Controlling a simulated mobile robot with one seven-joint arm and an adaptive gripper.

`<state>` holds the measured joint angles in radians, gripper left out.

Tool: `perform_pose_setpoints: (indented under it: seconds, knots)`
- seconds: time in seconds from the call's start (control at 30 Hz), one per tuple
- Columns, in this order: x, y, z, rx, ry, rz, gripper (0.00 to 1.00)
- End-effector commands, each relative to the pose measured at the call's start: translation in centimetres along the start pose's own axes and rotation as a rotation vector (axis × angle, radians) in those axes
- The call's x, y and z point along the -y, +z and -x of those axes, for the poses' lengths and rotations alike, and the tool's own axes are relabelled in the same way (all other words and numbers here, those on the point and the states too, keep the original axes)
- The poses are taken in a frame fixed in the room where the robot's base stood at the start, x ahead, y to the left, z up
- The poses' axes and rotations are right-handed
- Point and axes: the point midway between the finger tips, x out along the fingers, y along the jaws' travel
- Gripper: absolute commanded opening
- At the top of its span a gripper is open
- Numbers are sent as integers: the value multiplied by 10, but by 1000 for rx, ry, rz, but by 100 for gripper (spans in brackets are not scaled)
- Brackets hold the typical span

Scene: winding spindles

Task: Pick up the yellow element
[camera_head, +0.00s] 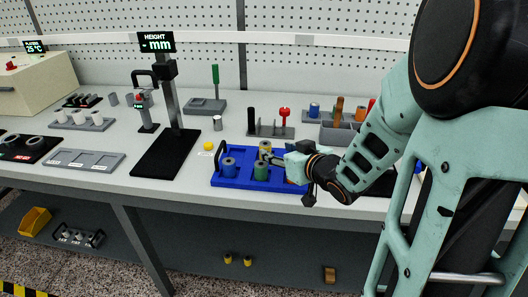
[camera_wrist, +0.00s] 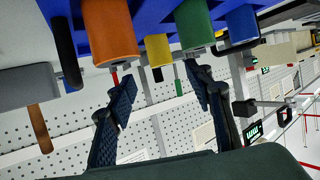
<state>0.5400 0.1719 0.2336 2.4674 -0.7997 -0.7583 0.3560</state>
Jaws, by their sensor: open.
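The yellow element (camera_wrist: 158,50) is a cylinder on the blue tray (camera_head: 228,182). In the wrist view, which is upside down, it stands in line with the gap between my fingers, just beyond the tips. An orange cylinder (camera_wrist: 108,30) and the green cylinder (camera_wrist: 195,25) flank the yellow one. A blue cylinder (camera_head: 228,168) stands left.
The tray has a dark handle (camera_head: 219,152) at its left end. Behind it stand a rack with dark and red pieces (camera_head: 270,130) and a grey compartment box (camera_head: 340,134). A height gauge (camera_head: 170,110) stands left. A small yellow ball (camera_head: 208,146) lies on the worktop.

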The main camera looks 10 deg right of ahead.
Motion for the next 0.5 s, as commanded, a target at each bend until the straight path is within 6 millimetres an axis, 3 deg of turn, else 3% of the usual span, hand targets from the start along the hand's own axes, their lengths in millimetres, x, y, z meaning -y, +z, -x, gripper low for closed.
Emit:
perform_pose_setpoints:
  seconds: [0.27, 0.5]
  knots:
    - [1, 3, -26, 1, -3, 1, 47]
    - [2, 4, -60, 0, -2, 2, 47]
